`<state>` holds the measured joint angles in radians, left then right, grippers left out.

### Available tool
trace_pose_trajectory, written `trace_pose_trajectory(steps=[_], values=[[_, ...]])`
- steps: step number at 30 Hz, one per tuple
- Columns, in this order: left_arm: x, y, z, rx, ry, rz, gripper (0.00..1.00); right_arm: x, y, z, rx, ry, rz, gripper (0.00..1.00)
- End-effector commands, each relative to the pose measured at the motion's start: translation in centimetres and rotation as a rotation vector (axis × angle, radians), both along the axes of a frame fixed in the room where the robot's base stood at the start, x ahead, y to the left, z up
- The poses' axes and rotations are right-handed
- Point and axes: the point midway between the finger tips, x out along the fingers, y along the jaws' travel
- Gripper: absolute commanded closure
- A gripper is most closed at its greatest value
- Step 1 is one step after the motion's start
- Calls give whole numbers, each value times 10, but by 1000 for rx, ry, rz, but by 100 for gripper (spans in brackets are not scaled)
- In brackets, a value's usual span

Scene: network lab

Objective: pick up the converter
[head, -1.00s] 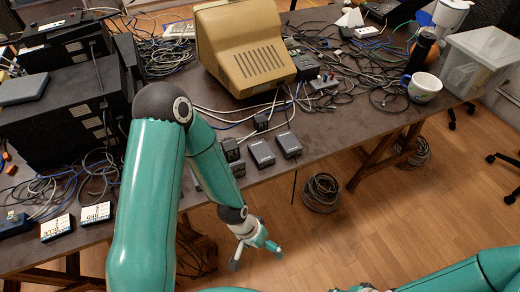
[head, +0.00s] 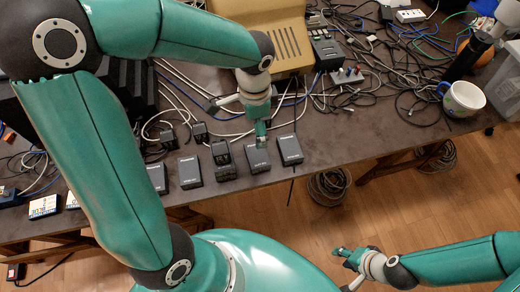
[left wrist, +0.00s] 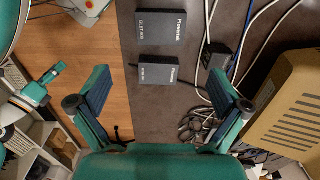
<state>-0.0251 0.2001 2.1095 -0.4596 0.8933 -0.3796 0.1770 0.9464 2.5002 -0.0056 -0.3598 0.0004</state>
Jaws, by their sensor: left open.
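Several small black boxes with white lettering stand in a row along the table's front edge in the head view, among them the rightmost box (head: 290,150) and the box beside it (head: 257,159). I cannot tell which one is the converter. My left gripper (head: 261,133) points down over the second box from the right and partly covers it. In the left wrist view the left gripper (left wrist: 158,92) is open and empty, with a lettered black box (left wrist: 158,69) ahead between its fingers and a larger-looking one (left wrist: 162,30) beyond. My right gripper (head: 345,254) is over the floor; its opening is unclear.
A beige monitor (head: 286,42) stands behind the boxes. Tangled cables (head: 410,95) cover the table to the right, near a white mug (head: 464,98). A black plug-in adapter (head: 200,133) lies behind the row. A cable coil (head: 328,187) lies on the floor.

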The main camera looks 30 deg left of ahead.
Motion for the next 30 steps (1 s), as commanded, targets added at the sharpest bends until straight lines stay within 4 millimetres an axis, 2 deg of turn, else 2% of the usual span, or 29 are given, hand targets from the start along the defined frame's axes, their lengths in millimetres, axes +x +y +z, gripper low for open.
trace_pose_trajectory(steps=[6, 12, 22, 30], values=[[-8, 8, -49, -2, 10, 26, 0, 0, 0, -4, 0, -1, 0, 60], [-8, 10, -87, -2, 7, 33, 0, 1, 0, -8, 0, -1, 0, 60], [-6, 8, -110, -3, 5, 35, 0, 1, 0, -9, 0, -1, 0, 60], [-2, 4, -147, -3, 5, 35, 0, 1, 0, -12, 0, -2, -1, 60]])
